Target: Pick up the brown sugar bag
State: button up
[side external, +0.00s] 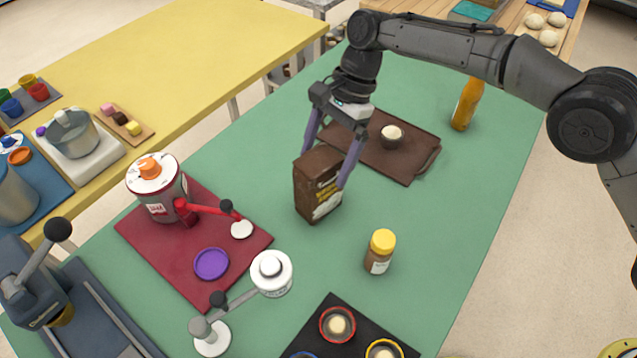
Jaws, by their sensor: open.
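The brown sugar bag (309,191) is a dark brown upright block with a printed label. It stands on the green table (420,216), near the middle of the side external view. My gripper (325,168) points down over the bag with its two purple fingers apart. One finger is at the bag's upper right, in front of its label side. The other finger reaches down behind the bag's top left, its tip partly hidden. I cannot tell whether either finger touches the bag.
A brown tray (412,167) with a small bowl (391,137) lies just behind the bag. A yellow-capped jar (380,252) stands in front right. A red mat (150,246) with a canister (157,188) is at left. An orange bottle (467,104) stands behind right.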

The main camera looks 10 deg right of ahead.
aim_at(314, 185)
jog(key=shift+a+x, duration=0.1)
jog(key=shift+x, duration=1.4)
jog(key=shift+a+x, duration=0.15)
jog(key=shift+x, duration=1.35)
jog(key=shift+s+r, duration=0.1)
grip_shut()
jog(key=shift+a+r, duration=0.1)
jog(key=shift+r, duration=0.2)
